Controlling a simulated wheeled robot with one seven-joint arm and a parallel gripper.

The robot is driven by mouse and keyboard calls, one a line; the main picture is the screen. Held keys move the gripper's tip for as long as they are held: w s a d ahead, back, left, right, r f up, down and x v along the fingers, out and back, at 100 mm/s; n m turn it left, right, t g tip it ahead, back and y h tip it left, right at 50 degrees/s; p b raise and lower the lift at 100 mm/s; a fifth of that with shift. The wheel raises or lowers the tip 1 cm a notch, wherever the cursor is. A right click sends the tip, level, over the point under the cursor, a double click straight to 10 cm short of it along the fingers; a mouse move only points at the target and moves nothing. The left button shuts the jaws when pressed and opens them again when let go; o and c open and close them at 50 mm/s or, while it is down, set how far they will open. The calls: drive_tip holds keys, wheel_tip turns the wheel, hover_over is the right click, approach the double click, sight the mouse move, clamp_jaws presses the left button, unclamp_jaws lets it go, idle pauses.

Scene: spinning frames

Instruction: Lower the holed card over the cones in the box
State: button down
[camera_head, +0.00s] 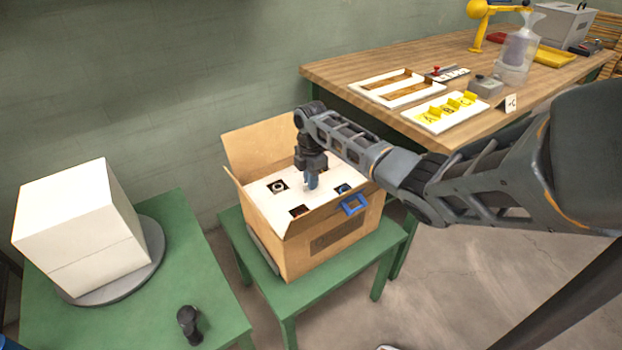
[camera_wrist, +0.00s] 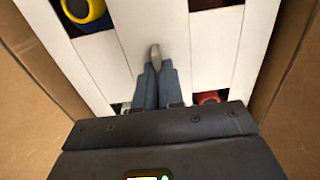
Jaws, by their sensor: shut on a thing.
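The holed card (camera_head: 262,198) is a white sheet with square holes, lying level inside the open cardboard box (camera_head: 290,262). It also shows in the wrist view (camera_wrist: 152,22). My gripper (camera_head: 312,182) points down at the middle of the card. Its fingers (camera_wrist: 155,75) are closed on a small grey tab at the card's centre. Cone tops show in the holes: a yellow and dark-blue one (camera_wrist: 82,10) and a red one (camera_wrist: 208,97) in the wrist view, and a blue one (camera_head: 343,188) in the head view. How far the cones pass through is unclear.
The box stands on a green table (camera_head: 312,290), its back flap (camera_head: 262,148) raised. A blue handle-like piece (camera_head: 353,205) is on its near-right side. At left, a white block (camera_head: 80,228) sits on a grey disc. A wooden workbench (camera_head: 430,78) stands behind at right.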

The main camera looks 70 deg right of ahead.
drive_tip(key=c, duration=1.2)
unclamp_jaws()
drive_tip(key=shift+o, duration=0.5)
drive_tip(key=o, duration=0.5)
drive_tip(key=shift+r, duration=0.15)
wheel_tip(320, 180, up, 8)
drive_tip(key=p, duration=0.8)
drive_tip(key=shift+w, duration=0.1)
